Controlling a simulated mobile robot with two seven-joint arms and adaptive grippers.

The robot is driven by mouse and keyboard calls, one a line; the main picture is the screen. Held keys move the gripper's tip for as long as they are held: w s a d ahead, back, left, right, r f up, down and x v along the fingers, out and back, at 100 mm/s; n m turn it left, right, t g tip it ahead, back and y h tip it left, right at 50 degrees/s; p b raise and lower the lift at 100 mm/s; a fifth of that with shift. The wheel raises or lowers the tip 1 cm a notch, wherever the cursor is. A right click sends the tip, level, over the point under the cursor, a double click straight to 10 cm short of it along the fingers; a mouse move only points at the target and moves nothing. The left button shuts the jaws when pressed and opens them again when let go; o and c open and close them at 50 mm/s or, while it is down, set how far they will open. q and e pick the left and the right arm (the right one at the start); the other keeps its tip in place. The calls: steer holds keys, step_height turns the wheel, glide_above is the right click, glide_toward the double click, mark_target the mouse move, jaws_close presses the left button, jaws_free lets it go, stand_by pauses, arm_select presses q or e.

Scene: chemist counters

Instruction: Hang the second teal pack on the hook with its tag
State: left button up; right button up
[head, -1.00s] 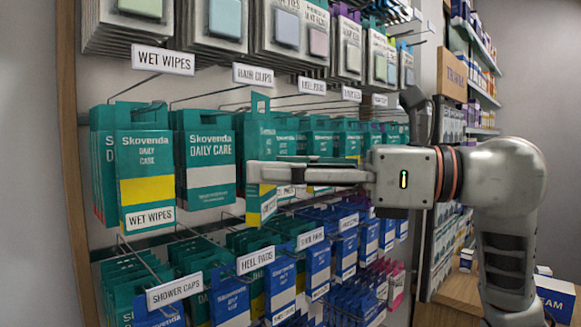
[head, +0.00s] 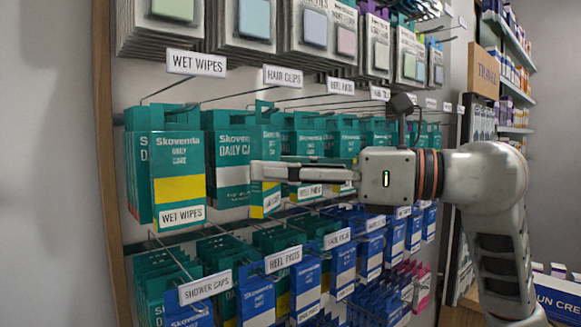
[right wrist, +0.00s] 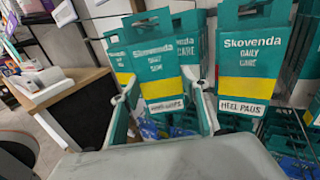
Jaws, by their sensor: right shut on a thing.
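My right gripper (head: 266,172) is shut on a teal pack (head: 265,140) with a yellow band and a small white label. It holds the pack upright in front of the upper row of teal packs. The pack also shows between the fingers in the right wrist view (right wrist: 155,65); its label is too blurred to read. The HAIR CLIPS tag (head: 282,77) is just above the pack's top. A teal pack (head: 228,150) hangs behind and left of it. I cannot tell whether the hook passes through the held pack's hole. My left gripper is out of view.
WET WIPES packs (head: 178,180) hang at the left. More teal packs crowd the row to the right, one tagged HEEL PADS (right wrist: 245,107) in the right wrist view. Blue packs (head: 257,300) hang below on other hooks. Grey-white packs (head: 240,25) hang above.

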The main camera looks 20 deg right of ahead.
steer(key=shift+w+a, duration=0.25)
steer(key=shift+w, duration=0.3)
steer(key=shift+w+a, duration=0.2)
steer(key=shift+w, duration=0.35)
steer(key=shift+w+a+f, duration=0.15)
steer(key=shift+w+f, duration=0.05)
steer(key=shift+w, duration=0.35)
steer(key=o, duration=1.2)
steer(key=shift+c, duration=0.2)
steer(key=v, duration=1.2)
